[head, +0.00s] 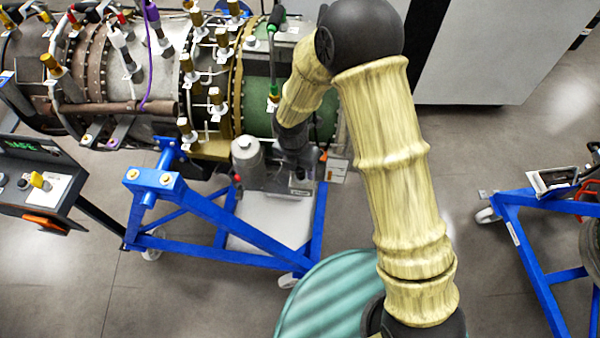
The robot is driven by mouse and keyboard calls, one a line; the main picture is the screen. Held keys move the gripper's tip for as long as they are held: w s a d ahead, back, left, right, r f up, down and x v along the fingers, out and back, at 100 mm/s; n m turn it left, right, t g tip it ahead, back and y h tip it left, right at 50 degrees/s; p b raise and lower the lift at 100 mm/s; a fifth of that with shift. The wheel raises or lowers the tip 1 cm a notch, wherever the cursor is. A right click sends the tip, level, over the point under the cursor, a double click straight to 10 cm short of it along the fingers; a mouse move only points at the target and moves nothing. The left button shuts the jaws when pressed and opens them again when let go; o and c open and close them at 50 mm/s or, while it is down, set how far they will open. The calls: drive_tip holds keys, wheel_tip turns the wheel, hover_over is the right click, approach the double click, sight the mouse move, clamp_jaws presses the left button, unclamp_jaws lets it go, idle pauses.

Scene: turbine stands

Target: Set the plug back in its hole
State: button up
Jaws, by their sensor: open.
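The turbine (160,75) lies on a blue stand (205,215) at the left, with several brass and white plug-like fittings on its casing. I cannot tell which fitting is the plug, and no empty hole can be made out. My gripper (292,168) is at the lower right end of the turbine, below its green section (255,98). It is open, but its fingertips are small and partly hidden, and I see nothing held in it. A grey unit with a round-topped canister (247,157) is just left of it.
A control box (40,185) with a yellow switch stands at the left. A second blue stand (540,255) is at the right. A grey cabinet (490,50) stands behind.

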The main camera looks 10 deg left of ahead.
idle(0.8)
clamp_jaws()
